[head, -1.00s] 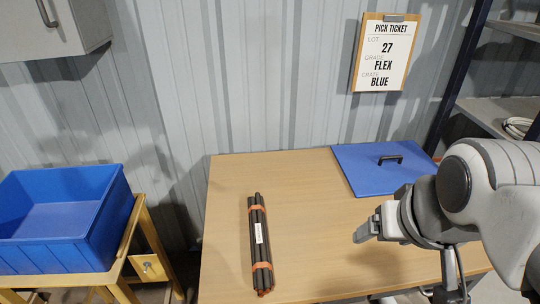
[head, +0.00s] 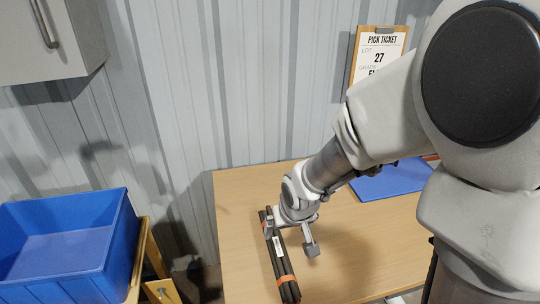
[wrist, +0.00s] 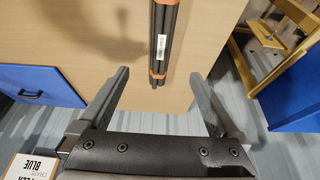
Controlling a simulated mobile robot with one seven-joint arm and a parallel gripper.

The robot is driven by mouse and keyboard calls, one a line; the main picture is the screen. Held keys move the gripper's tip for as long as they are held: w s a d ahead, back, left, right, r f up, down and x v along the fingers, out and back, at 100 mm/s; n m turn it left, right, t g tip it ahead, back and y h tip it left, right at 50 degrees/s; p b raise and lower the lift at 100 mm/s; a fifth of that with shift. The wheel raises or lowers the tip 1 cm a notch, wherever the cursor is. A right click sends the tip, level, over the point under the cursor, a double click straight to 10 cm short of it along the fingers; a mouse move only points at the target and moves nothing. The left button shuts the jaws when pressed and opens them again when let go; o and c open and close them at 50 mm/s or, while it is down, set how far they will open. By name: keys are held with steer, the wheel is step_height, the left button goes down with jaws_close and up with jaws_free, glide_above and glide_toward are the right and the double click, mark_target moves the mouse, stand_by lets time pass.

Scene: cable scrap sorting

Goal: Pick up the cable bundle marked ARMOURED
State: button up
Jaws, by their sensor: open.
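One bundle of dark cables (head: 279,262) lies lengthwise on the wooden table, tied with orange bands and bearing a white label too small to read. It also shows in the wrist view (wrist: 164,40), its near end in the picture between my fingers. My gripper (head: 290,238) is open and empty, over the far half of the bundle in the head view. In the wrist view my fingers (wrist: 160,78) stand apart on either side of the bundle's line. The gripper and its fingers partly hide the bundle in the head view. I cannot tell the height left between them.
A blue crate (head: 128,230) stands on a wooden stand at left. The pick ticket (head: 378,60) hangs on the wall, partly covered. The table's front right is clear.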

mark_target(278, 248)
steer(key=b+x, duration=0.2)
steer(key=x, duration=1.1)
steer(key=shift+s+a+f, duration=0.1)
steer(key=shift+s+a, duration=0.05)
steer(key=shift+s, duration=0.05)
steer(key=shift+s+x, duration=0.2)
steer(key=shift+x, duration=2.4)
steer(key=shift+f, duration=0.1)
jaws_close()
steer(key=shift+w, duration=0.1)
